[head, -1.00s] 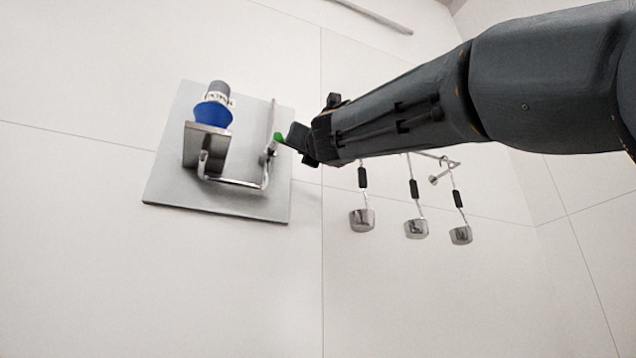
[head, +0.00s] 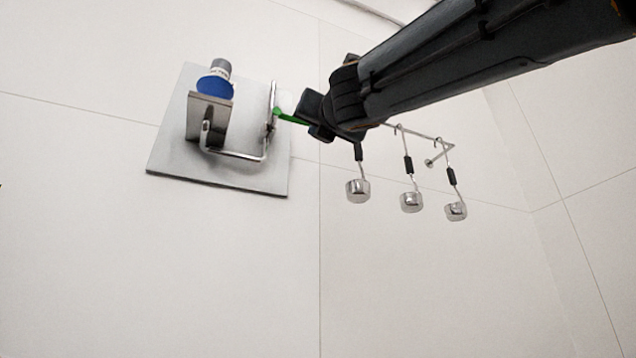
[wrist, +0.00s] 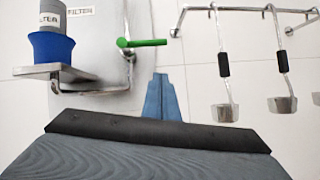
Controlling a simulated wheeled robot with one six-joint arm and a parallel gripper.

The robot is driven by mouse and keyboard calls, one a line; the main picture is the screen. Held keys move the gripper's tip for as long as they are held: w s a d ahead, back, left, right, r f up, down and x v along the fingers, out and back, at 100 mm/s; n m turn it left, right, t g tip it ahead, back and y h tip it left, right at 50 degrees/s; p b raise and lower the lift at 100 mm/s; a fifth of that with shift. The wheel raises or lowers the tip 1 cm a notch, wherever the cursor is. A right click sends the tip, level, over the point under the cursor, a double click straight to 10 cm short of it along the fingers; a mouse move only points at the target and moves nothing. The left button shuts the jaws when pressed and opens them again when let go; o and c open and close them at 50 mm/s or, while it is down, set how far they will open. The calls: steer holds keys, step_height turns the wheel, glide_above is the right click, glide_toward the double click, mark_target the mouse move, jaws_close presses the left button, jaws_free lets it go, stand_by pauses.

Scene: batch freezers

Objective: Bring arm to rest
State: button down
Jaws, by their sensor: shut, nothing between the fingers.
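My gripper (head: 310,108) is at the end of my dark arm, raised in front of the white wall. In the head view its tip is beside a green lever (head: 290,117). In the wrist view its blue-grey fingers (wrist: 161,84) are closed together and empty, pointing into the gap between the lever (wrist: 142,43) and the hanging scoops. The wrist view shows the finger ends below the lever and apart from it in the picture. The true depth gap is hard to tell.
A grey wall plate (head: 170,150) carries a bent metal pipe (head: 232,154) and a bracket with a blue-and-grey filter (head: 216,83). Several metal scoops (head: 411,202) with black grips hang from a wall rail (head: 430,137) to the right. The lower wall is bare.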

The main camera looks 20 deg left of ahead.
steer(key=shift+s+d+f, duration=0.35)
steer(key=shift+s+d, duration=0.1)
stand_by(0.4)
